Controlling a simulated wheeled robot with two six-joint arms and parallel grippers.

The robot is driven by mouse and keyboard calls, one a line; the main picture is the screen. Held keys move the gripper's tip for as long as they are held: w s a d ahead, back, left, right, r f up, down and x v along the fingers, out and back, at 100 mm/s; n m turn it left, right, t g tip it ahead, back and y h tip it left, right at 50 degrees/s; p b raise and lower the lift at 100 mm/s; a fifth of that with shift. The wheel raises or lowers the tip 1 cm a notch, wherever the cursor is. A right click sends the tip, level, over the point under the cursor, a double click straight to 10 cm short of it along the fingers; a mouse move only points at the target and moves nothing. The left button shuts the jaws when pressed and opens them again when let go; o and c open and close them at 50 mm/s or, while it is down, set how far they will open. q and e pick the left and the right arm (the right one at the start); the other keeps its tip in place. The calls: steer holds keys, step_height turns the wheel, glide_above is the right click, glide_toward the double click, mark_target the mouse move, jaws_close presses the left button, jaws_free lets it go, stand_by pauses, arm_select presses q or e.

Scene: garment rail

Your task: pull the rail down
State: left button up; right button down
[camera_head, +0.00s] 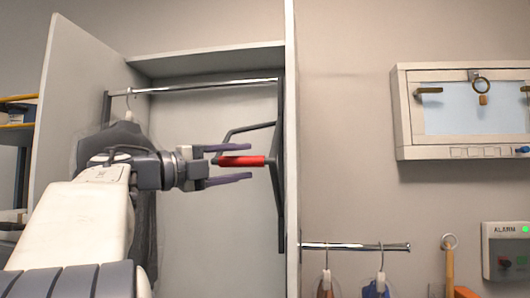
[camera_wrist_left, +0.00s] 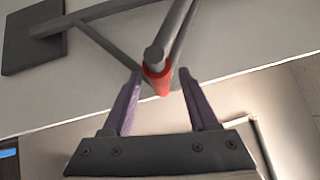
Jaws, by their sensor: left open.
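The wardrobe rail (camera_head: 205,87) runs across the upper part of an open grey cabinet. A dark swing arm (camera_head: 279,190) stands along the cabinet's right wall, with a dark handle bar that carries a red grip (camera_head: 241,161). My left gripper (camera_head: 236,163) is open, with one purple finger above and one below the red grip in the head view. In the left wrist view the red grip (camera_wrist_left: 157,80) lies between the tips of the open gripper (camera_wrist_left: 161,85), apparently not clamped. My right gripper is not in view.
A dark garment (camera_head: 122,130) hangs at the rail's left end, partly behind my left arm. The cabinet side panel (camera_head: 291,150) stands close right of the grip. A short wall rail (camera_head: 355,247) with hangers, a white wall cabinet (camera_head: 465,110) and an alarm box (camera_head: 506,250) are further right.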

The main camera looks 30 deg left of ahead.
mark_target(256, 161)
arm_select(q)
steer(key=shift+p+x, duration=0.7)
steer(key=shift+x, duration=1.4)
jaws_close()
steer(key=shift+f, duration=0.1)
